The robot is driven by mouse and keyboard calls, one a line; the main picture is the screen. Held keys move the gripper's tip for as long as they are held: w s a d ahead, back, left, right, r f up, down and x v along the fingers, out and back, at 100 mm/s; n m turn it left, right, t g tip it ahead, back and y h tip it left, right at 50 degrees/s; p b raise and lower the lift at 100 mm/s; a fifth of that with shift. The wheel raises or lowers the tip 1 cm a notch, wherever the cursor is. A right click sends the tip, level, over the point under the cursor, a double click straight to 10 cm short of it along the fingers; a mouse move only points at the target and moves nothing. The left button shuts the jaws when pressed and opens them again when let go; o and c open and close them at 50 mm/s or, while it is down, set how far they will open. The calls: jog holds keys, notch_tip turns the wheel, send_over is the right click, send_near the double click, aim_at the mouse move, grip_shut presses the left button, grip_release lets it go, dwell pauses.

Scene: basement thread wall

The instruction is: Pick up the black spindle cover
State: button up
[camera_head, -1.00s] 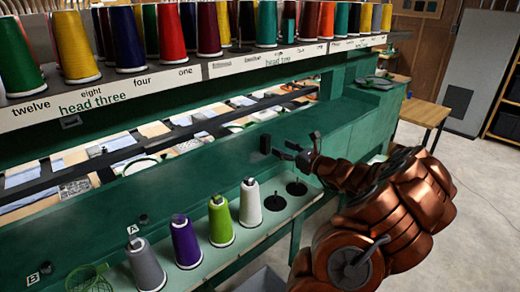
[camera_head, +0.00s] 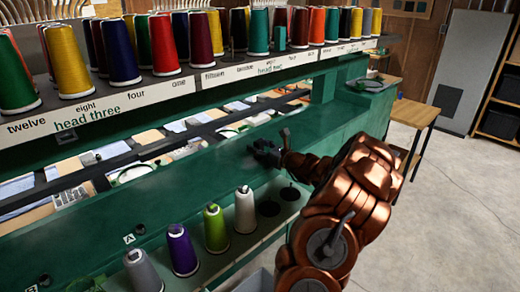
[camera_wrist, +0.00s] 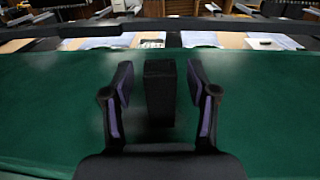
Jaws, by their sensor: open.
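The black spindle cover (camera_wrist: 160,92) stands upright on the green ledge (camera_wrist: 255,115) and shows in the middle of the wrist view. My gripper (camera_wrist: 160,72) is open, with one finger to the left of the cover and one to the right. A gap shows between the cover and each finger. In the head view my gripper (camera_head: 267,152) is at the ledge behind the row of cones, and its dark fingers blend with the cover, so the cover cannot be told apart clearly there.
Grey, purple (camera_head: 182,249), green (camera_head: 215,228) and white (camera_head: 245,210) thread cones stand on the lower shelf in front of the ledge. Empty round dark holders (camera_head: 268,208) are to their right. An upper rack (camera_head: 230,72) holds many coloured cones.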

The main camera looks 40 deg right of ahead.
jog(key=shift+c, duration=0.3)
jog(key=c, duration=0.8)
jog(key=shift+r, duration=0.1)
jog(key=shift+c, duration=0.2)
jog(key=shift+r+b, duration=0.6)
jog(key=shift+r, duration=0.65)
jog(key=s+a+b, duration=0.1)
jog(key=s+a, duration=0.2)
jog(key=s, duration=0.1)
jog(key=s+a+r+b, duration=0.1)
jog(key=s+a+b, duration=0.1)
jog(key=s+a, duration=0.1)
jog(key=s+a+r+b, duration=0.1)
jog(key=s+a, duration=0.2)
jog(key=s, duration=0.3)
jog(key=shift+a+r, duration=0.15)
jog(key=shift+a, duration=0.05)
